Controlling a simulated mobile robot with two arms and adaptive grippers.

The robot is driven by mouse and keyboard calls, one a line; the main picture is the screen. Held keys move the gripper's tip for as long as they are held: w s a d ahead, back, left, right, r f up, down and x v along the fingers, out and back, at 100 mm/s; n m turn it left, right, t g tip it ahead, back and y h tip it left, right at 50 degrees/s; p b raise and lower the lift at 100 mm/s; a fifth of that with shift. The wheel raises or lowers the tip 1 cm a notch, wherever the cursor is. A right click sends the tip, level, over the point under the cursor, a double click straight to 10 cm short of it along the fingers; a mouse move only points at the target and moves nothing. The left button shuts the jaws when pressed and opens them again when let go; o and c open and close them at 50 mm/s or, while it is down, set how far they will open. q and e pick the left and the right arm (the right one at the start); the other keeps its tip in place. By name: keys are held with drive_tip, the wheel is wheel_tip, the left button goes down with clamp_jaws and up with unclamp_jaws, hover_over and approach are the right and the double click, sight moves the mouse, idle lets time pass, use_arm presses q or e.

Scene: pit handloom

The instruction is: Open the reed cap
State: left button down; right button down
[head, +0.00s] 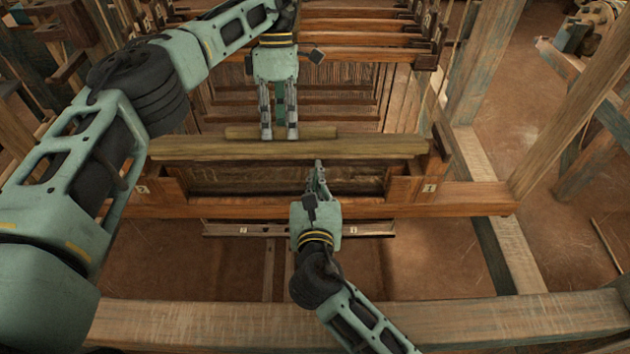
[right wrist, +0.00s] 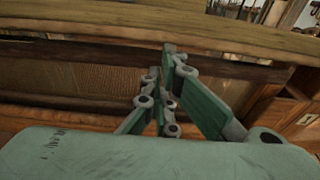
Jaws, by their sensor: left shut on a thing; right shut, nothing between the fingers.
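The reed cap (head: 380,149) is a long yellowish-brown wooden beam lying across the loom above the dark reed (head: 240,180). A shorter bar (head: 312,132) runs along its far side. My left gripper (head: 279,136) points down from above, its two fingers shut on this shorter bar near the middle. My right gripper (head: 319,165) is shut and empty, in front of the cap's near edge. In the right wrist view its fingers (right wrist: 168,60) stand before the reed, tips at the height of the cap (right wrist: 110,22). Whether they touch it I cannot tell.
A wooden frame beam (head: 450,196) crosses below the reed, with marked blocks at its ends. Several heddle bars (head: 350,54) hang behind. Upright posts (head: 570,100) stand at the right. A thick beam (head: 450,322) lies in front, with open floor between.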

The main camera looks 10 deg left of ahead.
drive_tip(key=shift+w+r, duration=0.15)
drive_tip(key=shift+r, duration=0.45)
use_arm(q)
drive_tip(key=c, duration=1.6)
unclamp_jaws()
drive_tip(key=shift+s, duration=0.1)
use_arm(e)
drive_tip(key=shift+r, duration=0.1)
